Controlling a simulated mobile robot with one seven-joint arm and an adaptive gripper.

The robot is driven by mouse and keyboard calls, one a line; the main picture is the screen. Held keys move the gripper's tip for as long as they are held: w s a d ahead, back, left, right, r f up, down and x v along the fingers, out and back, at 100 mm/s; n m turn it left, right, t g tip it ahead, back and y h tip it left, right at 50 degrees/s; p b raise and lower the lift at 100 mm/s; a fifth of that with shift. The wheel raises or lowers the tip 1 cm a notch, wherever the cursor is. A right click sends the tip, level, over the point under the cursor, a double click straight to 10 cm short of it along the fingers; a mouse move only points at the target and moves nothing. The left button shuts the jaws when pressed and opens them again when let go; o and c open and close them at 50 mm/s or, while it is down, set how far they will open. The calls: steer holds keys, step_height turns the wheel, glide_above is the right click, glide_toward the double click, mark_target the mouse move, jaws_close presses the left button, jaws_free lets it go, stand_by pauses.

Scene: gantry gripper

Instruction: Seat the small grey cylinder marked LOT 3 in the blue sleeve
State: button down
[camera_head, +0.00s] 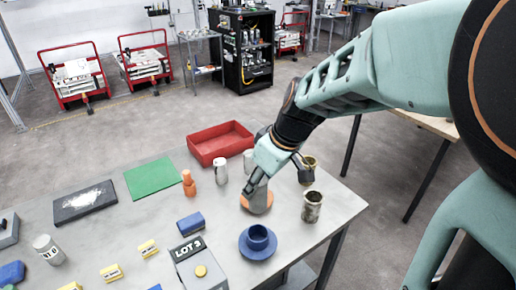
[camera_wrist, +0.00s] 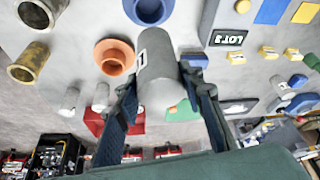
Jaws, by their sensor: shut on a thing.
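My gripper (camera_head: 256,186) is shut on a grey cylinder (camera_wrist: 158,85), held between the two fingers in the wrist view (camera_wrist: 162,76). Its label is turned partly away; one dark stroke shows, so I cannot read the lot. In the head view the cylinder (camera_head: 259,199) hangs in front of most of the orange sleeve. The blue sleeve (camera_head: 258,250) stands empty on its round flange, nearer the table's front edge. It also shows at the top of the wrist view (camera_wrist: 150,14), apart from the cylinder. A LOT 3 sign (camera_head: 188,249) is on a grey box left of the blue sleeve.
The orange sleeve (camera_wrist: 115,66) is empty and close beside the cylinder in the wrist view. Two metal cups (camera_head: 312,208) (camera_head: 310,163) stand to the right. Grey cylinders (camera_head: 221,172), an orange stepped piece (camera_head: 189,184), a blue block (camera_head: 190,223) and a red tray (camera_head: 220,155) are left and behind.

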mark_target(257, 211)
step_height(257, 211, down, 10)
steer(key=b, duration=0.3)
steer(key=shift+f+b, duration=0.2)
steer(key=shift+b, duration=0.15)
steer(key=shift+f+b, duration=1.55)
steer(key=shift+f, duration=1.1)
steer(key=shift+f, duration=0.2)
steer(key=c, duration=1.3)
jaws_free()
steer(key=shift+r, duration=0.1)
steer(key=shift+r, duration=0.2)
steer(key=p+v, duration=0.5)
steer(key=v, duration=0.7)
steer(key=shift+p, duration=0.3)
